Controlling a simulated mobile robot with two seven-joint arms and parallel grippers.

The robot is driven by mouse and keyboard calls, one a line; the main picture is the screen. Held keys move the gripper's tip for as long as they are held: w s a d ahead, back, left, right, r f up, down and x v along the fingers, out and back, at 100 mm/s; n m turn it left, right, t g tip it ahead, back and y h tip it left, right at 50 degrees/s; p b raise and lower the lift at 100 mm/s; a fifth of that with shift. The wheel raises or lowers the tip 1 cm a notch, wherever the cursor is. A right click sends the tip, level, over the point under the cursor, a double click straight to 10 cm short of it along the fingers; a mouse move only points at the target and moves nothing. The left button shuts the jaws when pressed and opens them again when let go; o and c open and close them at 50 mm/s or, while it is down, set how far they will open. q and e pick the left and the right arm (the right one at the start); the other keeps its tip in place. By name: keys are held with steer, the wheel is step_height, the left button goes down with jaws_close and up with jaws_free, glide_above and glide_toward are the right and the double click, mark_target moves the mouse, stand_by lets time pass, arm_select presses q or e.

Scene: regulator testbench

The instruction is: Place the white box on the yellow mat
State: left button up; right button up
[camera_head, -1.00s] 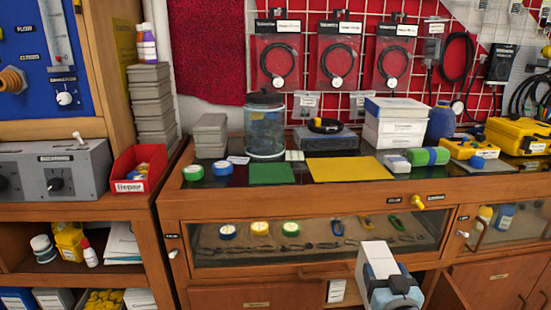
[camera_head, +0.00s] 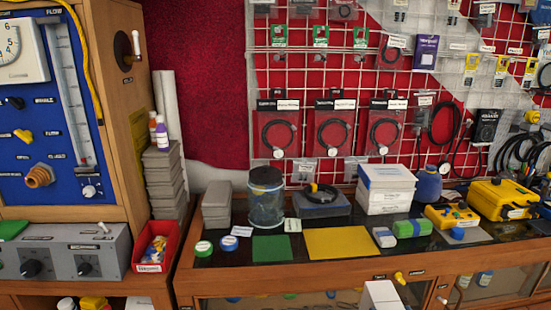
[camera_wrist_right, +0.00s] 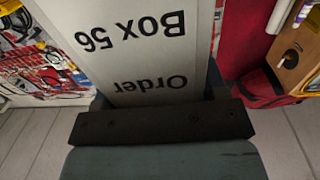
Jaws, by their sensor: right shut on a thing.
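The white box (camera_head: 379,296) shows at the bottom edge of the head view, in front of the counter and below the yellow mat (camera_head: 340,242). In the right wrist view the white box (camera_wrist_right: 130,55) fills the upper middle, with the printed words "Box 56" and "Order" upside down. My right gripper (camera_wrist_right: 157,95) is shut on it; the fingers show only as dark parts at its sides. The yellow mat lies flat and bare on the dark counter top. My left gripper is in neither view.
A green mat (camera_head: 271,248) lies left of the yellow mat. Behind are a glass jar (camera_head: 266,198), a grey case (camera_head: 322,206) and stacked white boxes (camera_head: 387,188). A small box (camera_head: 384,237) and a green-blue item (camera_head: 412,228) stand to the right.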

steer(key=s+r+p, duration=0.1)
steer(key=r+p, duration=0.1)
steer(key=r, duration=0.1)
steer(key=r+p, duration=0.3)
steer(key=s+r+p, duration=0.1)
steer(key=r+p, duration=0.2)
steer(key=r, duration=0.1)
steer(key=shift+s+d, duration=0.2)
steer(key=shift+s, duration=0.15)
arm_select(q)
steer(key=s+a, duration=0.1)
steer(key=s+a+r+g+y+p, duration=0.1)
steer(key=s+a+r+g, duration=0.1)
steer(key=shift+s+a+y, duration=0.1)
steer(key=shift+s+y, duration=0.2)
arm_select(e)
steer(key=shift+s+r, duration=0.2)
steer(key=shift+r, duration=0.15)
